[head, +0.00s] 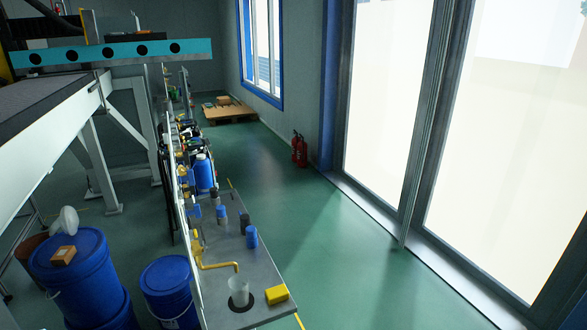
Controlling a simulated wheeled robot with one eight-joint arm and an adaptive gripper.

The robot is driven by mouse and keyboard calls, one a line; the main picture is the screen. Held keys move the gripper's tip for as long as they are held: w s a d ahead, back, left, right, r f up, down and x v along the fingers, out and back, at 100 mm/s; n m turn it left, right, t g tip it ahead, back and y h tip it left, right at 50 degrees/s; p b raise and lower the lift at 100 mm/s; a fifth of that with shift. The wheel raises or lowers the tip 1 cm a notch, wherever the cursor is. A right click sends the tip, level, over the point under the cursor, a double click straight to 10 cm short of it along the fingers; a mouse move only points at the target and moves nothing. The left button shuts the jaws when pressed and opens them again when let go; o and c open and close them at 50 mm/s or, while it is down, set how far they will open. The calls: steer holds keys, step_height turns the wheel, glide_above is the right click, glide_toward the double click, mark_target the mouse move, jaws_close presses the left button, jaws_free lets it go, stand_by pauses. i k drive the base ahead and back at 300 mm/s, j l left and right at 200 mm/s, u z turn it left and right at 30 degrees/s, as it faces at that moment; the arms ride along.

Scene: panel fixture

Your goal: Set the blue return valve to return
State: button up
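The panel (173,190) stands at left of centre in the head view and is seen almost edge-on. Several small fittings stick out from its right side. A small blue part (196,211) shows on or close to the panel edge; I cannot tell whether it is the return valve or how it is set. A yellow bent pipe (218,266) comes off the panel low down, above a translucent cup (238,288). No marking for the return position is readable. My gripper is not in view.
A grey shelf (262,285) carries blue and dark cylinders (251,237) and a yellow block (277,294). A blue bottle (203,173) stands farther along. Blue drums (85,285) stand at left. Red extinguishers (299,150) stand by the wall. The green floor (350,270) at right is clear.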

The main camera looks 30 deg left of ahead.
mark_target(196, 211)
steer(key=i+j+u, duration=0.1)
steer(key=u, duration=0.35)
steer(key=i+u, duration=0.45)
steer(key=i+l+u, duration=0.1)
steer(key=u, duration=0.35)
steer(key=i+l+u, duration=0.15)
steer(key=u, duration=0.3)
steer(key=i+l+u, duration=0.2)
steer(key=u, duration=0.25)
